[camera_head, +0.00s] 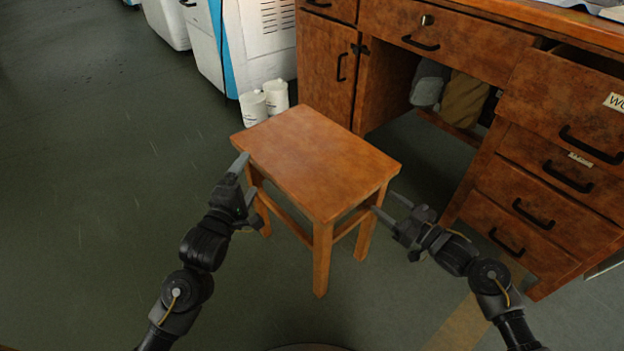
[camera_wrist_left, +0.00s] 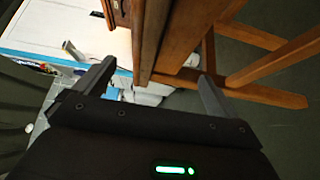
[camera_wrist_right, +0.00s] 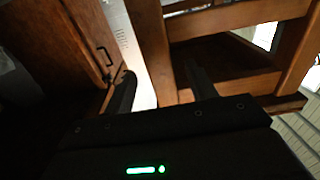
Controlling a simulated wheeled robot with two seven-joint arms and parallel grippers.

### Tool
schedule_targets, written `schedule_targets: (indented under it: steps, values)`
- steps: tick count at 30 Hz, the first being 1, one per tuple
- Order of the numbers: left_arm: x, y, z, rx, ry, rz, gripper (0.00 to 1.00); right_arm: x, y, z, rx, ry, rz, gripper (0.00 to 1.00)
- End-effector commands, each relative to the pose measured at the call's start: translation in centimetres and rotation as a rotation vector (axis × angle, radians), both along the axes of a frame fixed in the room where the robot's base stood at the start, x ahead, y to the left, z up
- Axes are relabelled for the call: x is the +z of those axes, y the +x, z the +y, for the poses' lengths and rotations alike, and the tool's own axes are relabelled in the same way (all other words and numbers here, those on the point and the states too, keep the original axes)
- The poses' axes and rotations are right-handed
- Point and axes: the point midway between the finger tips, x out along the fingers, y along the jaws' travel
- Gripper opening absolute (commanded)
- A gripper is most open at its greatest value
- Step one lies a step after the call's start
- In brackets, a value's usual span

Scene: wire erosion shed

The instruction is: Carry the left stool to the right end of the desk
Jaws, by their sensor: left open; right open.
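A wooden stool (camera_head: 315,160) with a flat rectangular seat stands upright on the floor in front of the desk (camera_head: 470,40). It is the only stool in the head view. My left gripper (camera_head: 246,180) is open at the stool's left side, close to the seat edge. In the left wrist view, stool wood (camera_wrist_left: 150,40) shows between and beyond the open fingers (camera_wrist_left: 155,85). My right gripper (camera_head: 385,202) is open by the stool's right side, below seat height. In the right wrist view, a stool leg (camera_wrist_right: 150,45) shows between its fingers (camera_wrist_right: 160,90). I cannot tell whether either gripper touches the stool.
The desk's right drawer block (camera_head: 545,190) stands to the right, its top drawer (camera_head: 565,110) pulled out. Two white containers (camera_head: 264,102) stand behind the stool near a white and blue machine (camera_head: 250,40). Bags (camera_head: 448,92) sit under the desk. The floor at left is clear.

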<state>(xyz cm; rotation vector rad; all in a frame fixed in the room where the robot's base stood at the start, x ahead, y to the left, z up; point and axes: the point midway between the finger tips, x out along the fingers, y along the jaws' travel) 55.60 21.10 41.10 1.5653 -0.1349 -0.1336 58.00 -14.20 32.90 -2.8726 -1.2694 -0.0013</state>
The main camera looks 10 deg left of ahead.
Motion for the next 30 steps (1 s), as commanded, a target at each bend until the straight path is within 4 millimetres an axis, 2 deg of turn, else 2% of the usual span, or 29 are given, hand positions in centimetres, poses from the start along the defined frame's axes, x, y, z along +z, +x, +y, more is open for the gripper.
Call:
schedule_targets:
  steps: [6,12,18,27,30]
  values:
    - [0.0,3.9,-0.7,0.000,0.002,0.000,0.96,0.0,2.7,2.9,0.000,0.001,0.000,0.56]
    - [0.0,6.3,-1.1,0.000,0.001,0.001,0.96,0.0,4.4,4.8,0.000,0.001,0.001,0.56]
    - [-0.1,7.4,-1.3,0.000,0.001,0.001,0.96,0.0,5.1,5.5,0.000,-0.001,0.000,0.56]
    - [0.0,7.5,-1.3,0.000,0.001,0.001,0.96,0.0,5.1,5.6,-0.001,-0.001,0.000,0.56]
    - [0.0,7.5,-1.3,0.000,0.001,0.001,0.83,0.0,5.1,5.6,-0.001,-0.001,0.000,0.43]
